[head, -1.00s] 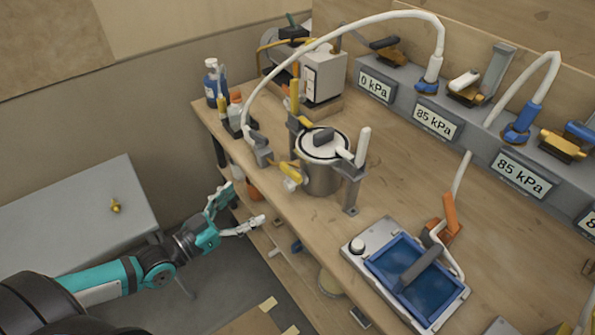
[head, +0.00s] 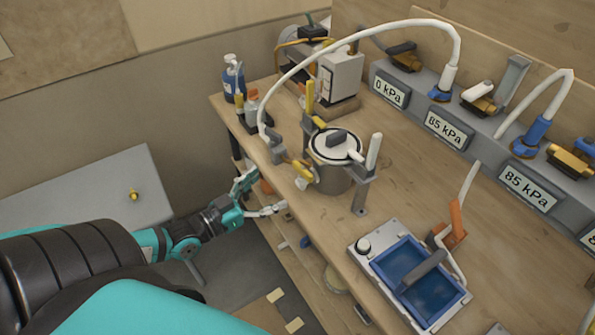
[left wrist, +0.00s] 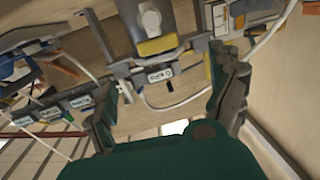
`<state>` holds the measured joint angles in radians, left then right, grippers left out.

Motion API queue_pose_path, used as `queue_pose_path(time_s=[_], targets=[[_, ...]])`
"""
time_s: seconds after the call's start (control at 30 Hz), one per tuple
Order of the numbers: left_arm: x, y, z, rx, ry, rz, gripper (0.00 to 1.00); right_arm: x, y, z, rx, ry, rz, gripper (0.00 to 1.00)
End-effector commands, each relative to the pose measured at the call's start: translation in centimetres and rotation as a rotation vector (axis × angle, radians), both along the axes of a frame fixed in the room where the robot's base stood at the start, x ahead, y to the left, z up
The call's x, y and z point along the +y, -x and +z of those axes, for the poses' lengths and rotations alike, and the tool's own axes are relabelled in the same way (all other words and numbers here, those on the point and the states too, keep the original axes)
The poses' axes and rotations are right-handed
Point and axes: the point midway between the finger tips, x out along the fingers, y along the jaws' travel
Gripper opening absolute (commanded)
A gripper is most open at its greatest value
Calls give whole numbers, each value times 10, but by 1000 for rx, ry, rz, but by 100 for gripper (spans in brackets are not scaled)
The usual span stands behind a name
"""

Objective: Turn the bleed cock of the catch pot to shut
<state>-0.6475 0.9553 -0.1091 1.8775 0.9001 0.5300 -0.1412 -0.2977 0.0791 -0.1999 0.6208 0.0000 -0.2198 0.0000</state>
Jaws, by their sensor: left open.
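The catch pot (head: 329,178) is a grey metal cylinder with a pale lid and dark knob, near the bench's left edge. A yellow handle (head: 303,169) with a pale round end sits low on its front left side, likely the bleed cock; its exact setting is hard to tell. My left gripper (head: 266,193) is open and empty, just off the bench's edge, left of and below the handle and apart from it. In the left wrist view, the open fingers (left wrist: 168,103) stand either side, with a yellow part (left wrist: 157,45) beyond them. My right gripper is out of view.
A white hose (head: 340,42) arches from beside the pot to the gauge rail (head: 444,128). Bottles (head: 233,80) stand at the bench's far left corner. A blue tray unit (head: 405,270) lies nearer. Shelves with items are under the bench. A side table (head: 85,190) stands left.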

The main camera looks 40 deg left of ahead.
Motion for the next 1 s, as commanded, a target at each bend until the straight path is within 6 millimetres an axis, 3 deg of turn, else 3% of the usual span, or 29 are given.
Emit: queue_pose_path(time_s=[0.2,0.5,0.7,1.0], targets=[[-11,-39,2,-7,1,0,92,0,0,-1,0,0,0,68],[-23,-80,1,-2,0,0,92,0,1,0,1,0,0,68],[-27,-92,0,0,0,-1,92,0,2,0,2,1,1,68],[-27,-93,0,1,0,-1,91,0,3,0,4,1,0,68]])
